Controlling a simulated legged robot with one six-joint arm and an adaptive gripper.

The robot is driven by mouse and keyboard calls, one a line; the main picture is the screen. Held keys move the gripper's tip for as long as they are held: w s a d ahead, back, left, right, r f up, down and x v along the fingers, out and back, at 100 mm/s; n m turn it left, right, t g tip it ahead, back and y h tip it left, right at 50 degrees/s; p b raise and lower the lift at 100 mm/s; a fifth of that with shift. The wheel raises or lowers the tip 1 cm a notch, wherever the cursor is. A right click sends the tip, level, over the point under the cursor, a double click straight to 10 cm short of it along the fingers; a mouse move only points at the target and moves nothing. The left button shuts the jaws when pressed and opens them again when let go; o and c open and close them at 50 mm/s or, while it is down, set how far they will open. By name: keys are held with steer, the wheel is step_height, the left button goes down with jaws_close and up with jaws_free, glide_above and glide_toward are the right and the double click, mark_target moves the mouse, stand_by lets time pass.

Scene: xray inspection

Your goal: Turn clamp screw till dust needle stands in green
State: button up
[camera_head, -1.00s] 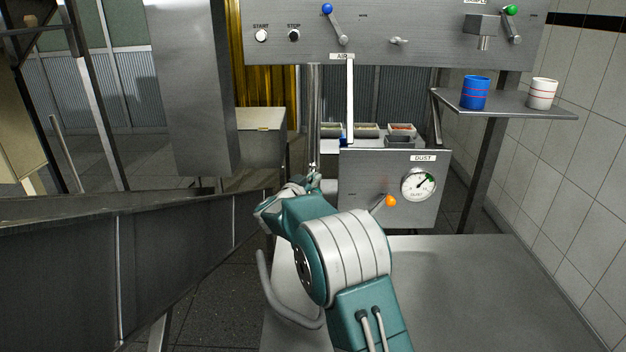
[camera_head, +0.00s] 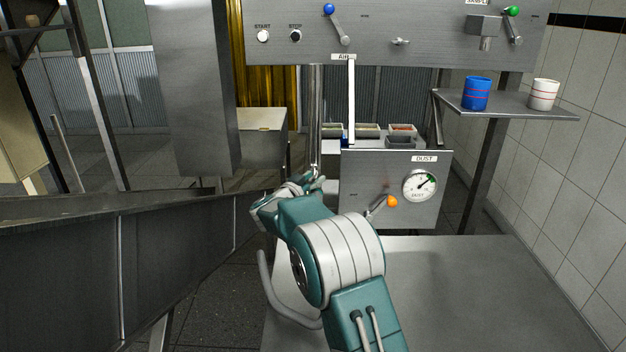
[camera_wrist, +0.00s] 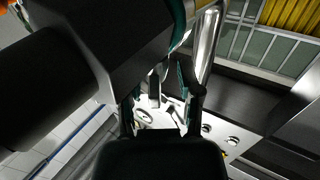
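The DUST gauge (camera_head: 420,186) is on the grey panel at centre right in the head view. Its dark needle points up and right toward the green patch (camera_head: 432,177); its exact place against the green is too small to tell. My gripper (camera_head: 314,182) is by the vertical metal pipe (camera_head: 315,120), left of the panel, mostly hidden by my wrist. In the wrist view my gripper (camera_wrist: 160,95) has its two dark fingers apart. Small bright metal parts (camera_wrist: 155,88) show between them. I cannot tell which part is the clamp screw or whether the fingers touch it.
An orange-knobbed lever (camera_head: 391,202) is on the panel close to my arm. START and STOP buttons (camera_head: 263,36) and a blue-knobbed lever (camera_head: 329,8) are above. Blue (camera_head: 476,93) and white cups (camera_head: 545,93) stand on the right shelf. A steel chute (camera_head: 60,260) borders the left.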

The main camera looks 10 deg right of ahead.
steer(key=v, duration=1.2)
steer(key=shift+f, duration=0.1)
step_height(320, 180, up, 9)
steer(key=s+n+t+y, duration=0.2)
steer(key=n+t+y, duration=0.15)
steer(key=y, duration=0.35)
steer(key=s+r+n+g+y, duration=0.2)
steer(key=s+r+n+y, duration=0.15)
steer(key=s+y, duration=0.45)
steer(key=s+d+f+g+h, duration=0.1)
steer(key=s+d+f+g, duration=0.1)
steer(key=s, duration=0.8)
steer(key=s+d+f+n+g+h, duration=0.1)
steer(key=s+d+f+g, duration=0.2)
steer(key=s, duration=0.8)
steer(key=s+d+f+g, duration=0.3)
steer(key=s+f, duration=0.3)
steer(key=s, duration=0.4)
steer(key=shift+s+d+n+g+h, duration=0.2)
steer(key=shift+s+n+g+h, duration=0.15)
steer(key=shift+g, duration=0.2)
